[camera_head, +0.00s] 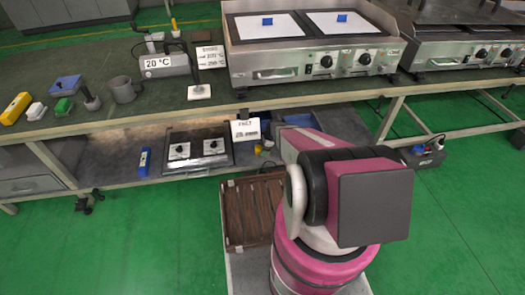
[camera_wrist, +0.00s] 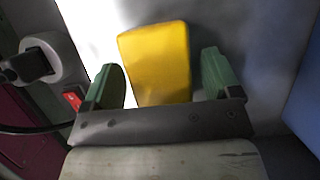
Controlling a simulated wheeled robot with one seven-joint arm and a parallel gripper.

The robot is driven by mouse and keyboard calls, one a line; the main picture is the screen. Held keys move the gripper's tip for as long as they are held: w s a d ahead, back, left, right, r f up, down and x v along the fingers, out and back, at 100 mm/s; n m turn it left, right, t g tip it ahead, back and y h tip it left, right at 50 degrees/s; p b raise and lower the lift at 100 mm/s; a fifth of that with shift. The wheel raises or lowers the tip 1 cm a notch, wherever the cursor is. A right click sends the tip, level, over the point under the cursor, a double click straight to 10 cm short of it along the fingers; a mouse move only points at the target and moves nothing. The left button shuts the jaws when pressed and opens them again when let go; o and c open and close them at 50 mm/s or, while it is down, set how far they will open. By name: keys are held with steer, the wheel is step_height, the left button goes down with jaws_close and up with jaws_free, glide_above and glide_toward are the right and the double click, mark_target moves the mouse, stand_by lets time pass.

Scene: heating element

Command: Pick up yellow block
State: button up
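A yellow block (camera_wrist: 157,62) shows in the wrist view, upright in the picture and slightly tilted, on a pale grey surface. My gripper (camera_wrist: 160,74) is open, with one green finger to the left of the block and one to its right. A gap shows between the block and the right finger; the left finger is closer to it. The block's near end is hidden behind the gripper body. In the head view my arm hides the gripper. A small yellow thing (camera_head: 258,149) shows on the lower shelf beside the arm; I cannot tell whether it is the same block.
A blue surface (camera_wrist: 305,110) stands to the right in the wrist view, and a white round part (camera_wrist: 40,60) to the left. The bench (camera_head: 130,118) lies above the lower shelf. A yellow object (camera_head: 15,108) lies at its left. A brown slatted crate (camera_head: 250,212) stands below.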

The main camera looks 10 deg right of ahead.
steer(key=c, duration=0.8)
steer(key=shift+r, duration=0.15)
step_height(320, 180, up, 10)
steer(key=shift+r, duration=0.15)
steer(key=o, duration=0.4)
steer(key=shift+c, duration=1.3)
